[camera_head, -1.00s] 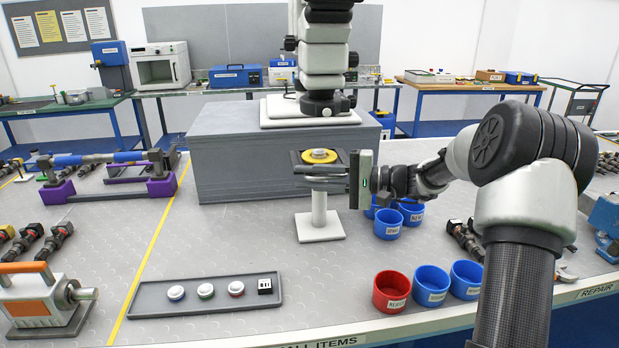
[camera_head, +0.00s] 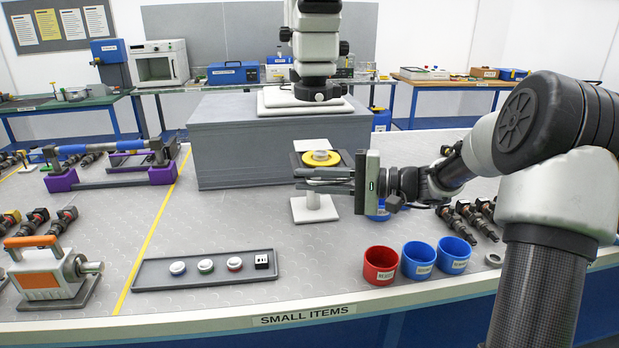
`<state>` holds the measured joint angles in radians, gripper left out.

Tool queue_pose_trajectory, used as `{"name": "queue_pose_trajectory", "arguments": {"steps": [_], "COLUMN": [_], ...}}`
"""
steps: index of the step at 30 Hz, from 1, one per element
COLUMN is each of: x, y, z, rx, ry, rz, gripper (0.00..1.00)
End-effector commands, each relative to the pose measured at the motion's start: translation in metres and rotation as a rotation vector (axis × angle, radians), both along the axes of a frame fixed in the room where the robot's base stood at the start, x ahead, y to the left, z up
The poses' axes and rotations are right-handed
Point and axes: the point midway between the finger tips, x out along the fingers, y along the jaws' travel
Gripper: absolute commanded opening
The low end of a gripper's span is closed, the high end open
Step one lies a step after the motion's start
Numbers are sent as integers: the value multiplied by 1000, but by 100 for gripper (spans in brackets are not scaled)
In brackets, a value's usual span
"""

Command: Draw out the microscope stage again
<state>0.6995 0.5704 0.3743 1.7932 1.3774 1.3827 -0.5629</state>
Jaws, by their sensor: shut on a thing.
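The microscope (camera_head: 318,45) stands on a grey block at the back of the bench. The microscope stage is a dark square plate (camera_head: 306,146) in front of the block, with a yellow ring (camera_head: 320,158) on top of it. My gripper (camera_head: 318,180) reaches in from the right, with its fingers at the near edge of the plate, and is shut on the stage. The fingers hide the exact contact. A white stand base (camera_head: 314,208) shows on the bench below the plate; my gripper mostly hides its post.
The grey block (camera_head: 240,160) is close behind the stage. A red cup (camera_head: 380,266) and blue cups (camera_head: 418,261) stand at the front right. A grey tray (camera_head: 150,280) with buttons lies at the front left. Dark injectors (camera_head: 466,226) lie to the right.

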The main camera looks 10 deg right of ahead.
Motion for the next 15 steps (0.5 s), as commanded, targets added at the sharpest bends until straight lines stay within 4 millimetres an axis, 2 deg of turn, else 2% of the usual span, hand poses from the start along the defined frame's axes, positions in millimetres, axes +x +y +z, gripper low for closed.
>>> {"name": "queue_pose_trajectory", "arguments": {"steps": [1, 7, 8, 10, 15], "x": [-1, -1, -1, -1, 0], "y": [-2, -2, -2, -2, -2], "z": [-8, -9, -9, -8, -6], "rx": [-8, -8, -9, -8, -7], "ry": [16, 17, 17, 16, 11], "rz": [-3, -4, -4, -4, -4], "gripper": [0, 0, 16, 28, 28]}}
